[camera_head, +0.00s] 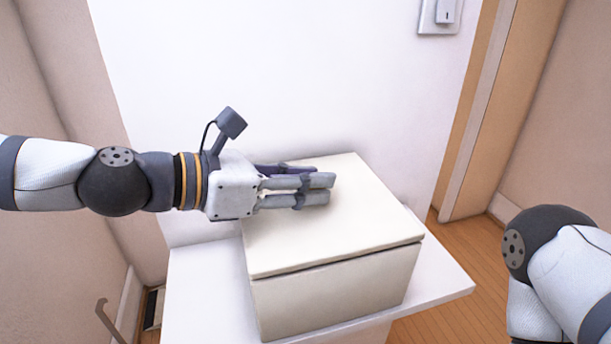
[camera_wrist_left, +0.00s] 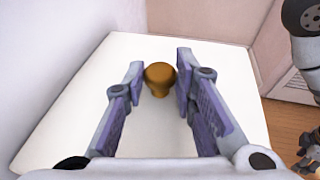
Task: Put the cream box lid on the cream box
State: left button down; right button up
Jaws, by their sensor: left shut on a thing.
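The cream box (camera_head: 335,290) stands on a small white table. The cream box lid (camera_head: 345,235) lies over its top, roughly lined up with the box sides, with a thin dark seam along the front; whether it is fully seated I cannot tell. My left gripper (camera_head: 325,189) comes in from the left, low over the lid. In the left wrist view, the lid's brown knob (camera_wrist_left: 159,82) is between its fingertips, and the gripper is shut on it. The knob is hidden by the fingers in the head view.
The white table (camera_head: 205,300) has bare strips left and right of the box. A white wall (camera_head: 290,80) rises close behind it. A door frame (camera_head: 480,120) stands at the right, with open wooden floor (camera_head: 455,322) below.

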pick_arm(q)
jog(key=shift+r, duration=0.1)
jog(key=c, duration=1.2)
grip_release()
jog(key=shift+v, duration=6)
